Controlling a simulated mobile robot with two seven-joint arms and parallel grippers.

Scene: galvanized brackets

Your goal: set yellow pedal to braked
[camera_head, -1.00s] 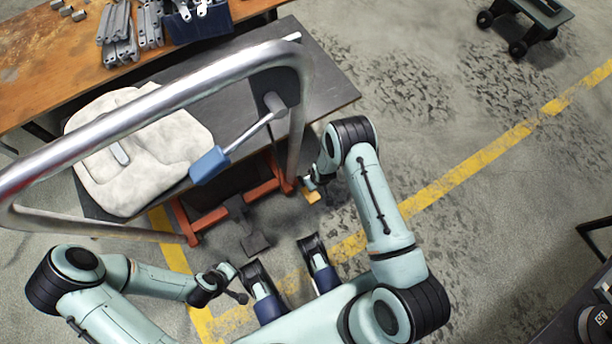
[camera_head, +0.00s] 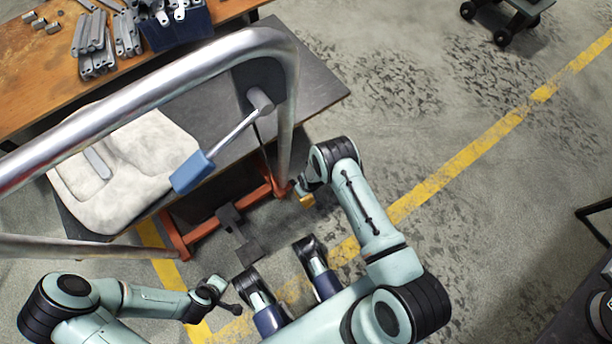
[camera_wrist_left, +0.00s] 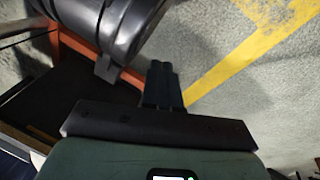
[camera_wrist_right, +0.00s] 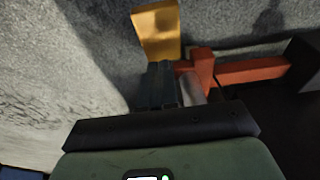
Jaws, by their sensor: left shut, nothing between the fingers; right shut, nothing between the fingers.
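The yellow pedal (camera_head: 307,200) sits low at the right end of the cart's orange frame (camera_head: 178,238). In the right wrist view, the pedal (camera_wrist_right: 157,30) is a bent yellow plate just beyond my right fingertips. My right gripper (camera_wrist_right: 161,72) is shut and empty, with the orange frame beside it; I cannot tell whether it touches the pedal. In the head view, my right gripper (camera_head: 299,187) is partly hidden by its arm. My left gripper (camera_head: 233,308) is shut and empty near the floor, and also shows in the left wrist view (camera_wrist_left: 163,72).
A dark grey pedal (camera_head: 248,252) is left of the yellow one. The cart's steel rail (camera_head: 150,90), blue-handled lever (camera_head: 193,172) and pale sack (camera_head: 125,160) are above. A workbench (camera_head: 38,82) with metal brackets stands behind. Open floor lies to the right.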

